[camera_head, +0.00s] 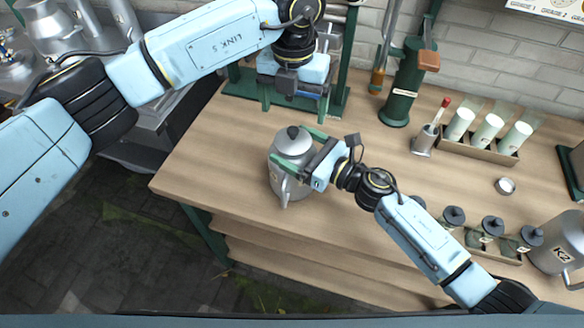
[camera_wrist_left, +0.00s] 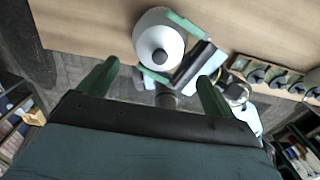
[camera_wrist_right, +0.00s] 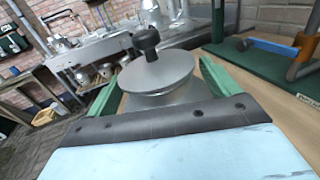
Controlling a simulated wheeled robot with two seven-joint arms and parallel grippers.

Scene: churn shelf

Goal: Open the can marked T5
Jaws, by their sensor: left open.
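A grey metal can (camera_head: 287,180) stands upright near the front left of the wooden bench. Its domed lid (camera_head: 292,145) with a black knob (camera_head: 293,131) sits on top; the lid also shows in the right wrist view (camera_wrist_right: 157,73). No T5 mark is visible on the can from here. My right gripper (camera_head: 299,152) has its green fingers on both sides of the can below the lid and is shut on it. My left gripper (camera_head: 295,104) is open and empty above and behind the can.
A can marked K2 (camera_head: 566,240) stands at the right, beside a rack of several dark-knobbed pieces (camera_head: 500,250). A tray with white cylinders (camera_head: 475,148), a small round lid (camera_head: 505,186) and a green stand (camera_head: 403,90) are farther back. The bench's front left is clear.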

